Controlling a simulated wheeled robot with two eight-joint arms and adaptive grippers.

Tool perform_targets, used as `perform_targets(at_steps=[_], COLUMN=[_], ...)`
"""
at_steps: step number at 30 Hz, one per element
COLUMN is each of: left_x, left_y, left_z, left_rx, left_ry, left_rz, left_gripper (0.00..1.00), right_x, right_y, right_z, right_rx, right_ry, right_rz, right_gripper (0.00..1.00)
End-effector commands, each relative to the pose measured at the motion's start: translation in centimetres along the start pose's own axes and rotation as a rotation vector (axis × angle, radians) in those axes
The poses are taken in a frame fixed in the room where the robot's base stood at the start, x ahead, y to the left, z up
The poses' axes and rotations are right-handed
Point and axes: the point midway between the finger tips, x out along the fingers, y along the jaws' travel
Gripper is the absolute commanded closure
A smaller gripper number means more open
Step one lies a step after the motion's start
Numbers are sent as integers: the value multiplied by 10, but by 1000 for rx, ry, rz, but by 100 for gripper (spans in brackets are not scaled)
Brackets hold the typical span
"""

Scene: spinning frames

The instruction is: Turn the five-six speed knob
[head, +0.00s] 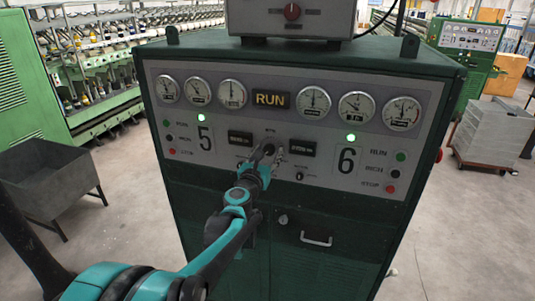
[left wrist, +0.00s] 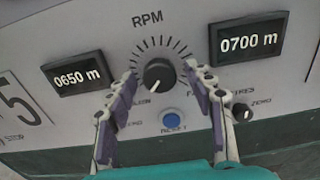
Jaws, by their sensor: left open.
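The speed knob (left wrist: 159,74) is a black round knob with a pale pointer line, under the "RPM" label and inside a ring of tick marks. It sits on the grey panel (head: 220,165) between the 5 and 6 sections. My left gripper (head: 268,155) is in front of the panel's middle and largely hides the knob in the head view. In the left wrist view the gripper (left wrist: 161,72) is open, one purple-padded finger on each side of the knob. A gap shows between the knob and each finger. My right gripper is not in view.
The left display (left wrist: 78,72) reads 0650 m and the right display (left wrist: 249,40) reads 0700 m. A blue button (left wrist: 171,117) and a small black knob (left wrist: 242,112) lie below the speed knob. A grey cart (head: 48,180) stands left of the cabinet.

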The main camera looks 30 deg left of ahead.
Motion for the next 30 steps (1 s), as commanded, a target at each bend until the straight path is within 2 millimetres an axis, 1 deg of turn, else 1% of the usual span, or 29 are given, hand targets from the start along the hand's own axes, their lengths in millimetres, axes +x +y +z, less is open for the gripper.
perform_targets(at_steps=[5,8,9,11,22,26,30], left_x=[0,0,0,0,0,0,0], left_y=[0,0,0,0,0,0,0], left_z=[0,0,0,0,0,0,-1], left_rx=[0,1,1,1,36,94,192], left_ry=[0,0,0,0,0,1,1], left_rz=[0,0,0,0,0,-1,-1], left_gripper=[47,71,81,97,97,97,97], right_x=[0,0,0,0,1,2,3], right_y=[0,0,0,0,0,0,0], right_z=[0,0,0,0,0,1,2], right_rx=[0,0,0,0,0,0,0], right_ry=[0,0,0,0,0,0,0], right_rz=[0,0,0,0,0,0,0], right_gripper=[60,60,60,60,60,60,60])
